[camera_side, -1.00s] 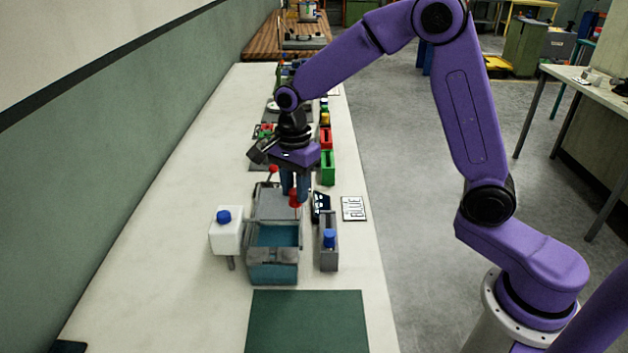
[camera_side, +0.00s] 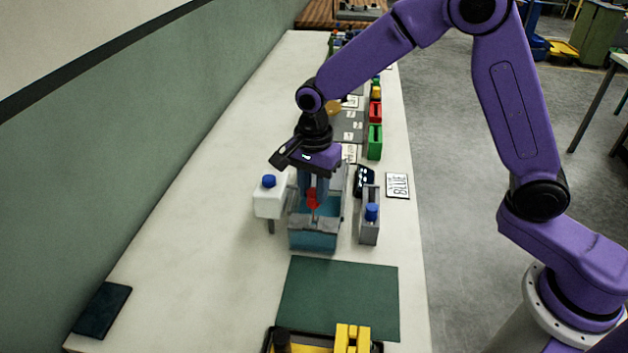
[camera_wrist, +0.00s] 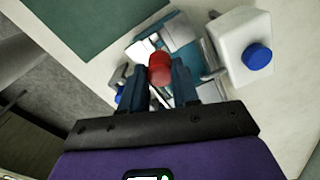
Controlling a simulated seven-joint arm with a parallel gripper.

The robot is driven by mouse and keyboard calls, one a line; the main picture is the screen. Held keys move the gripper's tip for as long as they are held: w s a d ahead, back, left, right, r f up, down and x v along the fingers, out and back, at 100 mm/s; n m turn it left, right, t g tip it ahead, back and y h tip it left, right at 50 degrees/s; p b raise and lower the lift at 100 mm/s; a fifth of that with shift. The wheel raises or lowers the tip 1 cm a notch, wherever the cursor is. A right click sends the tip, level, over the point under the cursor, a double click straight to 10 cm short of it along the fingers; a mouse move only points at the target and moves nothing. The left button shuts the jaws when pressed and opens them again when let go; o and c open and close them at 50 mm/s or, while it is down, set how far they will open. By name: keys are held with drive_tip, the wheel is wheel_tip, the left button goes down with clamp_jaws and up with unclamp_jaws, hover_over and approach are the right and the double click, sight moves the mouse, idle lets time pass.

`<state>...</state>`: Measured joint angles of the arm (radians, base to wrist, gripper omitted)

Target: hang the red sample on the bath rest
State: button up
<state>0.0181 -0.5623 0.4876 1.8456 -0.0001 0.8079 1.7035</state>
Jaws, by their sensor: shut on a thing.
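The red sample (camera_side: 312,197) is between the fingertips of my gripper (camera_side: 314,192), which is shut on it. It also shows as a red rounded end in the wrist view (camera_wrist: 160,68). The bath (camera_side: 314,240) is a grey box with blue liquid inside. My gripper holds the sample above the bath's opening. A thin part shows below the red end, and I cannot tell whether it touches the liquid or the rest. The bath rest is not clearly visible, being partly hidden by my fingers.
A white bottle with a blue cap (camera_side: 271,197) stands just left of the bath.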

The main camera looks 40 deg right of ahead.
sight(314, 205)
drive_tip(key=shift+f, duration=0.2)
idle(0.5)
drive_tip(key=shift+f, duration=2.35)
drive_tip(key=o, duration=1.1)
wheel_tip(314, 205, up, 17)
drive_tip(key=shift+r, duration=0.2)
drive_tip(key=shift+s, duration=0.1)
